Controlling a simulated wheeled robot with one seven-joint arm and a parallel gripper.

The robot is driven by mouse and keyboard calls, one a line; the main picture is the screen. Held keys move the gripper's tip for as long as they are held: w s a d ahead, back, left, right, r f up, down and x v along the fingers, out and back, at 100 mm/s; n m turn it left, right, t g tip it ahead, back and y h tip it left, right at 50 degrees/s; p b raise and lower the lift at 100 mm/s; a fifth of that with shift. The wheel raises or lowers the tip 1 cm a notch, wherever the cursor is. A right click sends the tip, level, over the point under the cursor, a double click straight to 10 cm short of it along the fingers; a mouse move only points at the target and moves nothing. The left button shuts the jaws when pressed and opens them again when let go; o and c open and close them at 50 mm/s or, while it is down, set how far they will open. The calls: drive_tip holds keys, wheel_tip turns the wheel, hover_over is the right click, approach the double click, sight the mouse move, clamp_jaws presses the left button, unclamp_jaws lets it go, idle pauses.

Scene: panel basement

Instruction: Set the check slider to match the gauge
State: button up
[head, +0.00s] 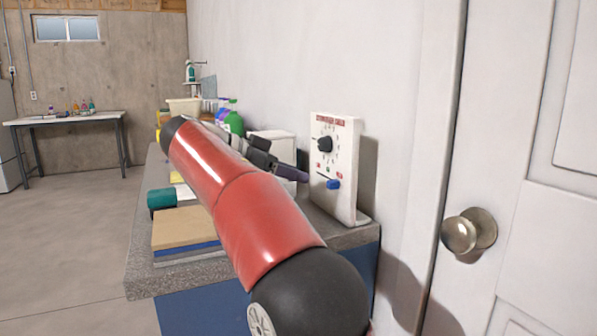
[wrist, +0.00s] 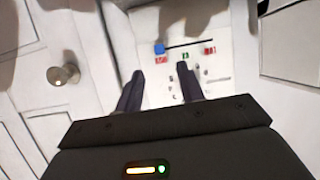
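The white control panel (head: 345,160) stands upright on the counter against the wall, with red lettering along its top. A black knob (head: 325,143) with marks around it sits on its upper face; its exact pointing is too small to read. The blue slider (head: 333,184) is low on the panel, toward the right. In the wrist view the panel appears turned over, and the blue slider (wrist: 159,47) is at the left end of a black slot, by a red label. My gripper (wrist: 160,72) is open and empty, fingers apart in front of the panel, not visibly touching the slider.
A door with a round knob (head: 470,231) is right of the panel. On the counter (head: 140,255) lie a stack of books or boards (head: 186,230) and a teal cylinder (head: 161,198). Bottles, including a green one (head: 233,122), and a white box stand behind my arm.

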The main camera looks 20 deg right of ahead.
sight(328, 182)
drive_tip(key=x, duration=0.7)
drive_tip(key=shift+d, duration=0.45)
clamp_jaws()
